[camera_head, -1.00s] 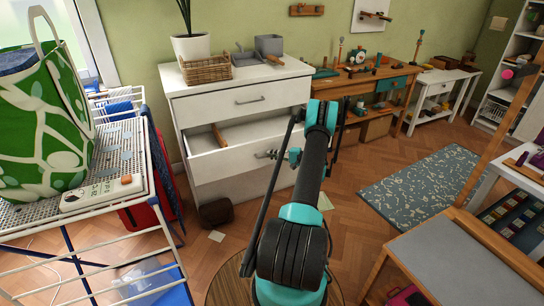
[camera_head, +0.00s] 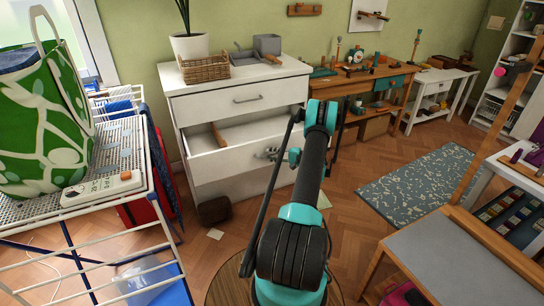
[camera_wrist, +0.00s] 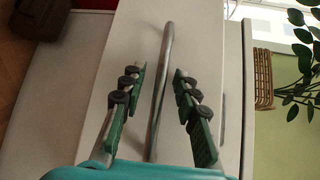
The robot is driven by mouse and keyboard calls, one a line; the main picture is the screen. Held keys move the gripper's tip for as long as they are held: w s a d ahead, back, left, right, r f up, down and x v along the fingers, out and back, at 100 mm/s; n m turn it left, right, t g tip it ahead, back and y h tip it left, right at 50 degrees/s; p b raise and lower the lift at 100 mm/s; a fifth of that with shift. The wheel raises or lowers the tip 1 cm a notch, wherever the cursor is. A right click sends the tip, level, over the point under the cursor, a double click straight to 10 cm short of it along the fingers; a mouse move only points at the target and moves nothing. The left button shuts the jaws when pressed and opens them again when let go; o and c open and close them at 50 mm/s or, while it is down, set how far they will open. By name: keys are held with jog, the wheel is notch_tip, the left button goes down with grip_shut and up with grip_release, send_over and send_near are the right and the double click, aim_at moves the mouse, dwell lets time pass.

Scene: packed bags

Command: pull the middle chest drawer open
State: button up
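The middle drawer (camera_head: 225,165) of the white chest (camera_head: 190,110) stands pulled out, with its inside showing in the head view. A brown wooden object lies in it. Its front also shows in the wrist view (camera_wrist: 125,50). The drawer's metal bar handle (camera_wrist: 161,100) runs between the fingers of my gripper (camera_wrist: 157,74). The fingers are apart, one on each side of the bar, with visible gaps. In the head view my gripper (camera_head: 277,155) is at the right part of the drawer front, and my arm partly hides it. The top drawer (camera_head: 240,98) is closed.
A plant pot (camera_head: 190,46) and a wicker basket (camera_head: 205,68) stand on the chest. A drying rack (camera_head: 125,165) with a green bag (camera_head: 40,120) is close on the left. A dark brown object (camera_head: 214,210) lies on the floor below the drawer. A wooden workbench (camera_head: 365,85) stands to the right.

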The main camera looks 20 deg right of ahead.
jog(key=v, duration=1.2)
jog(key=shift+r, duration=0.1)
